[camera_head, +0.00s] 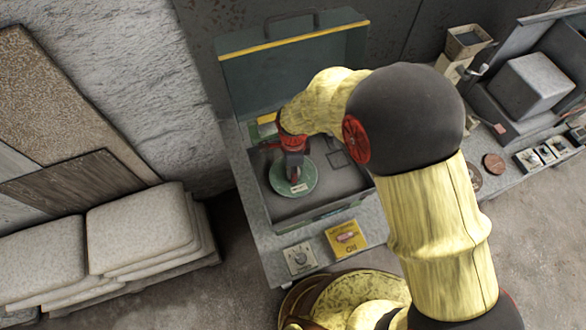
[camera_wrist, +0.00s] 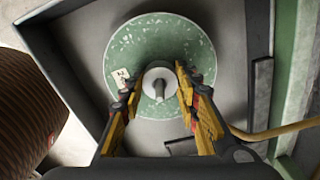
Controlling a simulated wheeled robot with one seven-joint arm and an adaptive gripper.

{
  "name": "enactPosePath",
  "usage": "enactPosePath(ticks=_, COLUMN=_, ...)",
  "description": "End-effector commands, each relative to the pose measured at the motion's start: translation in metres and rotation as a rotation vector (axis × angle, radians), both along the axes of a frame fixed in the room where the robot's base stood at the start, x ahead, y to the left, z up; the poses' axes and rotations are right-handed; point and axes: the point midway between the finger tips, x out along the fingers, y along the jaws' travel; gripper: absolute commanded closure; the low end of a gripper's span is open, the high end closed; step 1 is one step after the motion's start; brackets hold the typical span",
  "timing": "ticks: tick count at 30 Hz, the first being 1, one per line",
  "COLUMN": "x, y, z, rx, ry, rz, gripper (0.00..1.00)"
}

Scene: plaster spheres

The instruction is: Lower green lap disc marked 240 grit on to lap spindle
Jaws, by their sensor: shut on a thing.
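The green lap disc (camera_head: 283,188) is speckled, round and carries a small pale label. It is inside the grey tray of an open machine (camera_head: 334,202). In the wrist view the disc (camera_wrist: 160,40) lies beyond my fingers, its pale label (camera_wrist: 122,77) left of centre; the print is too small to read. A grey hub with a knob (camera_wrist: 159,82) stands at its middle, between my fingertips. My gripper (camera_head: 294,172) points down over the disc and is shut on it at the hub. The lap spindle is hidden, and I cannot tell whether the disc touches it.
A raised green lid (camera_head: 290,68) stands behind. A yellow switch box (camera_head: 346,238) and a pale dial plate (camera_head: 299,259) are at the front. Stacked pale slabs (camera_head: 140,232) lie left. A grey block (camera_head: 530,84) sits right.

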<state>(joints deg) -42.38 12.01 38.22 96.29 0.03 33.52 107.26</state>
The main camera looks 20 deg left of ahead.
Motion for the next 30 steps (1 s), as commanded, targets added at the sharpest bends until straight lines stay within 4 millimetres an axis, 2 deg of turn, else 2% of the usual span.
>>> enactPosePath(ticks=5, x=0.0005, y=0.0004, z=-0.0039, rx=0.000, ry=-0.001, rz=0.000, gripper=1.00)
enactPosePath(ticks=6, x=0.0005, y=0.0005, z=-0.0031, rx=0.000, ry=-0.001, rz=0.000, gripper=0.66)
enactPosePath(ticks=15, x=0.0001, y=0.0002, z=-0.0031, rx=0.000, ry=-0.001, rz=0.000, gripper=0.49)
enactPosePath(ticks=30, x=-0.0002, y=-0.0002, z=-0.0037, rx=0.000, ry=0.001, rz=0.000, gripper=0.47)
